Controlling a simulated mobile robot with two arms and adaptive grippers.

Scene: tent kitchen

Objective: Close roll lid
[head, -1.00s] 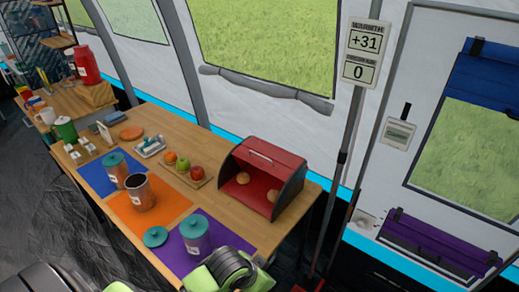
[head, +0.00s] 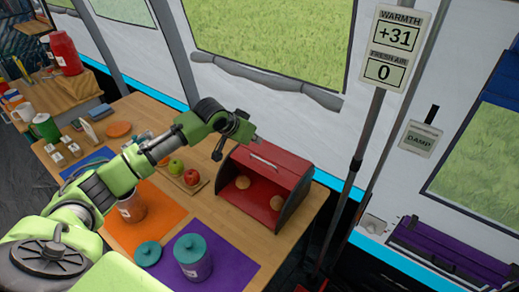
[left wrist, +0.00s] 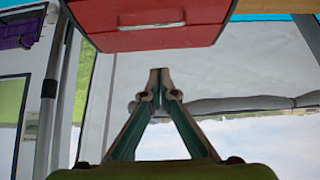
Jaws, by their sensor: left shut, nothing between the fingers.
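The red bread box (head: 290,163) stands at the right end of the wooden table with its roll lid (head: 268,170) up and its front open. Two brown buns (head: 242,182) show inside. A pale handle (head: 265,159) is on the lid. My left gripper (head: 254,138) is shut and empty, just above and behind the lid's upper left in the head view, apparently apart from it. In the left wrist view its fingertips (left wrist: 158,75) meet, and the red lid (left wrist: 190,12) with its handle (left wrist: 150,20) lies beyond them at the top. My right gripper is not in view.
A wooden tray with fruit (head: 195,182) lies left of the box. A teal-lidded canister (head: 192,258) stands on a purple mat (head: 232,260) in front. A grey pole (head: 365,125) and the tent wall stand behind and right.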

